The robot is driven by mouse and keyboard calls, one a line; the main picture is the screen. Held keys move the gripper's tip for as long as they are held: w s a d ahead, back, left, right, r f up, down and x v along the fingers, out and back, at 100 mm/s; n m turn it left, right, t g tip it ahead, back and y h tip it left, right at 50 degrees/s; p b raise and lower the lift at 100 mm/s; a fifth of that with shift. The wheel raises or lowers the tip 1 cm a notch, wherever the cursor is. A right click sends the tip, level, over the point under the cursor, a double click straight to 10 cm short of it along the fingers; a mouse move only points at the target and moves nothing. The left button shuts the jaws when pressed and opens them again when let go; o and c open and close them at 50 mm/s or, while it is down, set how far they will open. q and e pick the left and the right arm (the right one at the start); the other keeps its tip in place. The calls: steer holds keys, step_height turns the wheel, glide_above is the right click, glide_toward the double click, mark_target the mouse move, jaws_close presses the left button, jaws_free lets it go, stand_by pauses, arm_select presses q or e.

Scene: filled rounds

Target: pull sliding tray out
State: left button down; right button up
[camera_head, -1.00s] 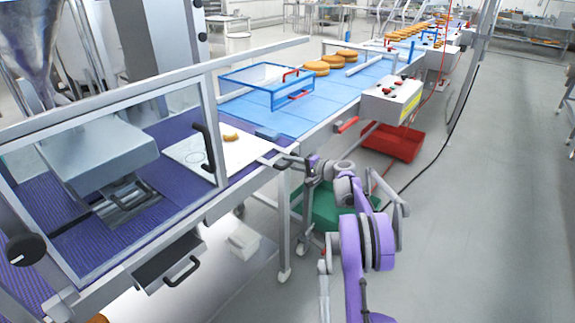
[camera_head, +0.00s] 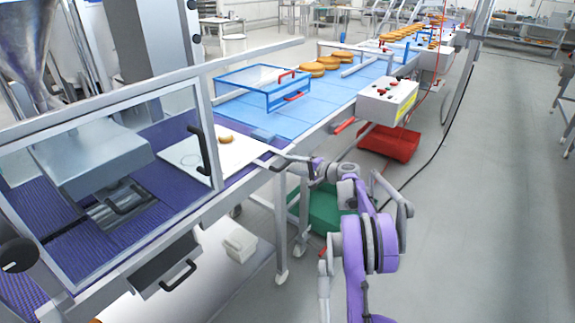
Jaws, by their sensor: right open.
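The sliding tray is a flat white board (camera_head: 190,158) with a drawn circle, lying on the purple belt behind the clear guard. A small brown bun (camera_head: 226,140) sits on it. The tray's right end reaches the frame edge, near a dark handle-like bar. My right gripper (camera_head: 285,161) is at this end, beside the bar. Its jaws are open; at this size I cannot tell whether they are around the bar or touch it. My left gripper is not in view.
A clear guard with a black handle (camera_head: 204,148) stands in front of the tray. A blue-framed cover (camera_head: 268,107) and a control box (camera_head: 387,101) are farther along the line. Red (camera_head: 392,142) and green (camera_head: 330,211) crates sit below. The floor at right is clear.

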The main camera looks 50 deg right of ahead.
steer(key=v, duration=0.8)
steer(key=shift+s, duration=0.25)
steer(key=shift+r, duration=0.1)
steer(key=a+n+g+y+p, duration=0.3)
steer(key=a+n+g, duration=0.4)
steer(key=a, duration=2.8)
steer(key=s+a+f+n+g+h+p, duration=0.1)
steer(key=s+a+n+h, duration=0.1)
steer(key=s+a+n, duration=0.3)
steer(key=s+a+f+n+g+h+p, duration=0.1)
steer(key=s+a+n, duration=0.4)
steer(key=s+a, duration=0.5)
steer(key=s+g+h+p, duration=0.1)
steer(key=s, duration=0.4)
steer(key=shift+a+f, duration=0.25)
steer(key=shift+a, duration=0.15)
steer(key=shift+s, duration=0.1)
